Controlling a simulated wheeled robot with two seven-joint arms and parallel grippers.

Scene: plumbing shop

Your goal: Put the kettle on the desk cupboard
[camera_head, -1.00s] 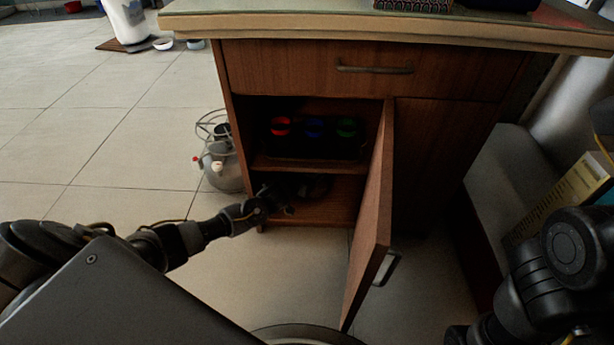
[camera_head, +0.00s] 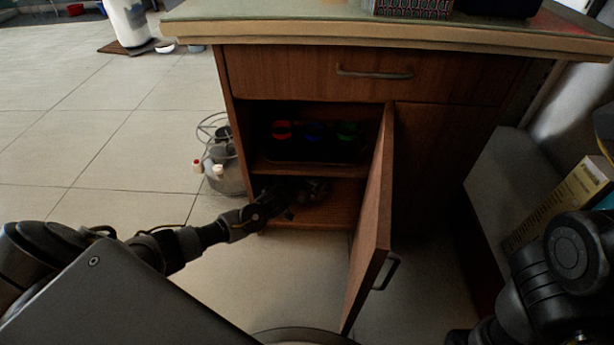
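The wooden desk cupboard (camera_head: 310,83) stands ahead with its lower door (camera_head: 368,225) swung open toward me. My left arm reaches in from the left. My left gripper (camera_head: 292,193) is inside the dark lower compartment, just above its floor (camera_head: 325,208). A dark, partly shiny shape (camera_head: 318,188) is at the gripper's tip; it may be the kettle, but shadow hides its outline. I cannot tell whether the fingers are open or shut, or touching it. My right arm is at the lower right; its gripper is out of view.
The upper shelf holds bottles with red (camera_head: 281,131), blue and green tops. A metal tank (camera_head: 226,176) stands on the floor left of the cupboard. A yellowish box (camera_head: 580,190) is at the right. The open door borders the compartment on the right.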

